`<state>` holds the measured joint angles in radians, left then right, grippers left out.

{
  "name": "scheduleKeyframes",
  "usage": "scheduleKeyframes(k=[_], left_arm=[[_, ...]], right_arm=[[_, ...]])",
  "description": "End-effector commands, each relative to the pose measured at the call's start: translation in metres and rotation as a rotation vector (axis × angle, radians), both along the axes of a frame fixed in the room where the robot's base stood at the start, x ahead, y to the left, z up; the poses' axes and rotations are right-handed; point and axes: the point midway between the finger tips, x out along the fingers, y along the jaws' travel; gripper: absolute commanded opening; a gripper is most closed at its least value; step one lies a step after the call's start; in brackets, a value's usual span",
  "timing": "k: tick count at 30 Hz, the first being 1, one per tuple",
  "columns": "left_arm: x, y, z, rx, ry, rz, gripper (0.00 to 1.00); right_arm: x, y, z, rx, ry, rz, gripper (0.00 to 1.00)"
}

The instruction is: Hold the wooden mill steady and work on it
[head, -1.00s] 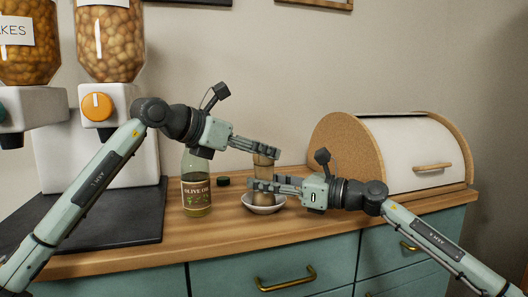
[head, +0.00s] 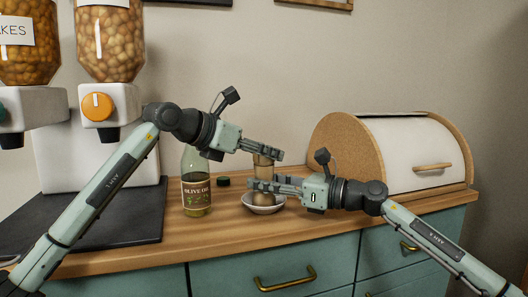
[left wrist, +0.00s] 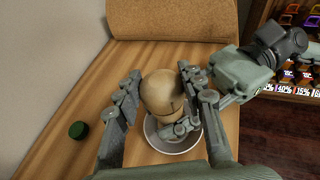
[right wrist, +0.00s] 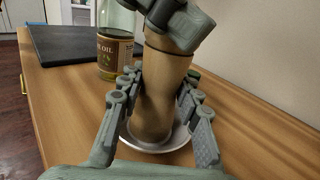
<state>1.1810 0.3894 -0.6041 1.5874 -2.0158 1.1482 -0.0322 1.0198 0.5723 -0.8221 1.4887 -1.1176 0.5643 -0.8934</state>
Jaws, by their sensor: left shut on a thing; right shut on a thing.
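The wooden mill (head: 263,170) stands upright in a small white dish (head: 264,208) on the wooden counter. My left gripper (head: 264,153) is shut on the mill's top; in the left wrist view the rounded top (left wrist: 160,92) sits between its fingers. My right gripper (head: 264,186) is shut on the mill's body just below; in the right wrist view the body (right wrist: 158,92) is between its fingers. The left gripper's fingers hide much of the top in the head view.
An olive oil bottle (head: 196,185) stands close left of the dish, with a dark green cap (head: 223,181) on the counter between them. A bread box (head: 410,155) stands at the right. Cereal dispensers (head: 110,50) stand at the far left on a black mat (head: 110,215).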

Motion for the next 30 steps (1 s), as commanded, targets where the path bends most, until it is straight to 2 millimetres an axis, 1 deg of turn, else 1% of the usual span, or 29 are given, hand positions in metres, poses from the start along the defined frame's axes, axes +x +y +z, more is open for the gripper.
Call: scheduleKeyframes(k=[5,11,17,30], left_arm=[[0.0001,0.0002,-0.0003,0.004,0.0,0.022,0.1],[0.0,0.0001,-0.0009,0.008,0.0,0.107,0.1],[-0.0005,-0.0011,-0.0007,0.008,-0.002,0.259,0.1],[-0.0002,-0.0015,-0.0001,0.006,0.0,0.678,0.1]], right_arm=[[0.0002,-0.0003,-0.0005,-0.001,0.0,-0.001,0.0],[0.0002,-0.0003,-0.0005,-0.001,0.0,0.0,0.0],[0.0,-0.0004,-0.0005,-0.001,0.0,0.0,0.0],[0.0001,-0.0003,-0.0003,-0.001,0.0,0.0,0.0]])
